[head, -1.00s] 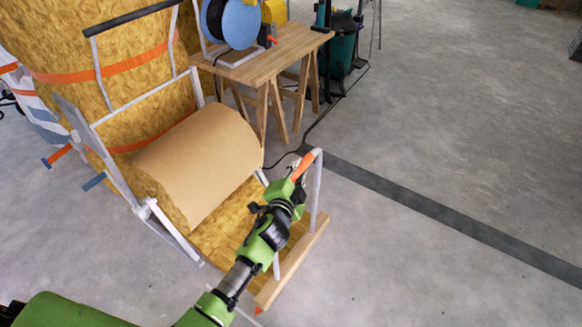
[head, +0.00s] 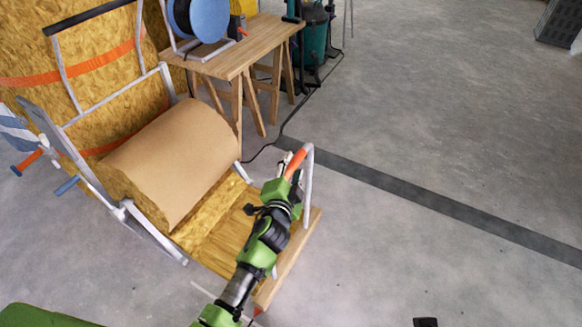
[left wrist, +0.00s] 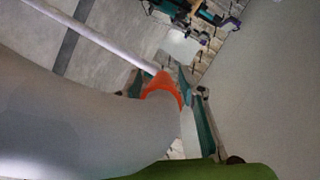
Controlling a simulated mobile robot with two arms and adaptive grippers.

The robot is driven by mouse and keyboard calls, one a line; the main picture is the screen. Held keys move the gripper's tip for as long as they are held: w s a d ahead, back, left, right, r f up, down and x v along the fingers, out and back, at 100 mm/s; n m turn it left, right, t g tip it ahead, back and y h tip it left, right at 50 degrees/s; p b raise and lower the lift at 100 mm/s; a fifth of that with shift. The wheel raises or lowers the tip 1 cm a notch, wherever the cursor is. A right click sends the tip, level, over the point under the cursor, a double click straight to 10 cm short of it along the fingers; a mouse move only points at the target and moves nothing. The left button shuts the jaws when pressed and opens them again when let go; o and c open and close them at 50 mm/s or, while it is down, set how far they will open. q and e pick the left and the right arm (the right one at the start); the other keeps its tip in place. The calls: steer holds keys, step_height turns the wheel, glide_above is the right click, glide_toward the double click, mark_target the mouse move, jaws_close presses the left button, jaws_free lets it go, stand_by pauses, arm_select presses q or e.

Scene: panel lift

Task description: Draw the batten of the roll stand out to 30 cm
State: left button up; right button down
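The roll stand (head: 65,150) has a white-grey frame and carries a big brown roll (head: 185,150). A wood-patterned strip (head: 215,225) runs from under the roll to the wooden batten (head: 290,262), which lies at its front. A grey handle (head: 308,185) with an orange grip (head: 295,163) stands up from the batten. My left gripper (head: 287,168) is at the orange grip and appears closed around it; its fingers are partly hidden. In the left wrist view the orange grip (left wrist: 160,88) lies between the fingers. My right gripper is not in view.
A wooden trestle table (head: 245,50) with a blue reel (head: 207,18) stands behind the roll. A black cable (head: 290,115) lies on the floor beside it. A dark floor strip (head: 420,200) crosses the right side.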

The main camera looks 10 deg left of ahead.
arm_select(q)
steer(key=shift+a, duration=0.1)
steer(key=v, duration=1.2)
stand_by(0.4)
